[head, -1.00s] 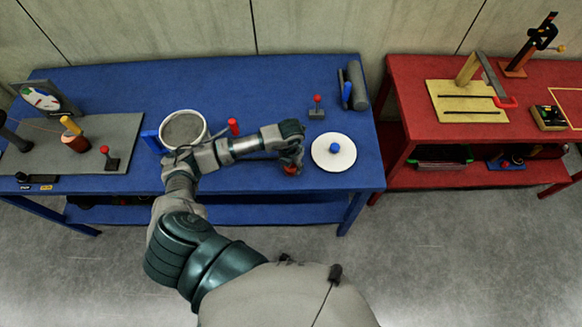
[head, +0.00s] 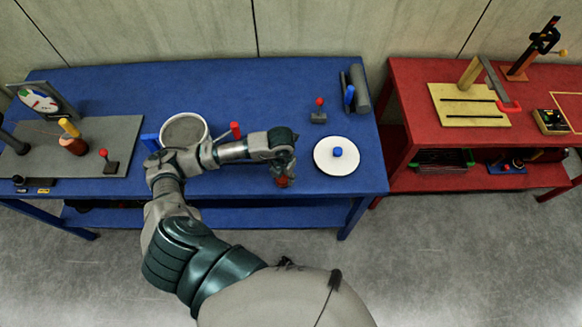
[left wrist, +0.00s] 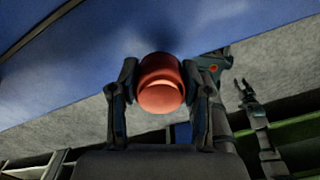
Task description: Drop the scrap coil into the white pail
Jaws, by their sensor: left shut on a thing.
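The scrap coil (left wrist: 160,85) is a copper-red, short round spool. My left gripper (head: 283,178) is shut on it, with one finger on each side in the left wrist view. In the head view the coil (head: 283,182) shows just below the fingers, over the front part of the blue bench. The white pail (head: 206,135) stands open on the bench, left of the gripper and partly hidden by my left arm. Its inside looks grey. What looks like my right gripper (left wrist: 246,95) shows small at the right of the left wrist view; its jaws are unclear.
The blue bench (head: 250,90) is clear at the back. A white lid-like disc with a blue knob (head: 337,153) lies right of my gripper. Red (head: 235,130) and blue (head: 150,142) parts flank the pail. A grey board (head: 85,140) with fixtures is at left, a red bench (head: 420,75) at right.

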